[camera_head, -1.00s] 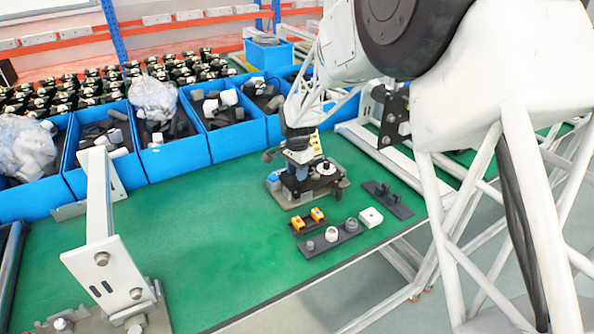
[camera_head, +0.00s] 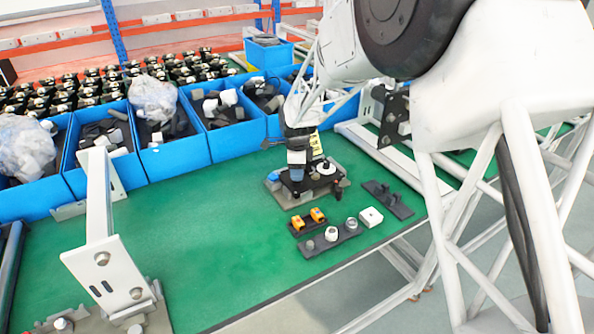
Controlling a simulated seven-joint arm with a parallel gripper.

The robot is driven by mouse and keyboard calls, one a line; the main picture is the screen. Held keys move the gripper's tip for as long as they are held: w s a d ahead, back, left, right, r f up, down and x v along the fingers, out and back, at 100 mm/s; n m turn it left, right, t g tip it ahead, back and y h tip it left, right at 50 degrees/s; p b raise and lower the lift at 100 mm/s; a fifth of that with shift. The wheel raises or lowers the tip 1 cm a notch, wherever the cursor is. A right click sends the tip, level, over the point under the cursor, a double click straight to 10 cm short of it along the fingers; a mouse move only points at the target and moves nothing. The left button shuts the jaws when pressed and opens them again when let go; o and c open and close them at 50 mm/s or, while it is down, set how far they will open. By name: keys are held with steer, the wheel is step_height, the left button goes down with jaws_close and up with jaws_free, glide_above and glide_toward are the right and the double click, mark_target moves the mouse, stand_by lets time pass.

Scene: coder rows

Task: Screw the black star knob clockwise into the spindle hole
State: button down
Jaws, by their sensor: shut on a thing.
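My gripper (camera_head: 296,178) points down at the small coder assembly (camera_head: 318,180), a dark unit with a white round disc on top, standing on a grey base plate (camera_head: 291,203). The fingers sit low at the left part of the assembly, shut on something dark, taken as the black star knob. The knob itself is too small and covered to make out. The spindle hole is hidden under the fingers, so I cannot tell how deep the knob sits.
Dark trays with orange parts (camera_head: 318,215) and round grey and white parts (camera_head: 331,234) lie in front. A white square part (camera_head: 370,216) and a black rack (camera_head: 388,199) are at right. Blue bins (camera_head: 176,154) line the back. Green table (camera_head: 200,225) is free at left.

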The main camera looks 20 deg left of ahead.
steer(key=shift+m, duration=0.5)
steer(key=shift+m, duration=0.7)
steer(key=c, duration=0.6)
jaws_free()
steer(key=shift+r, duration=0.1)
steer(key=shift+r, duration=3.8)
steer(key=shift+d, duration=0.1)
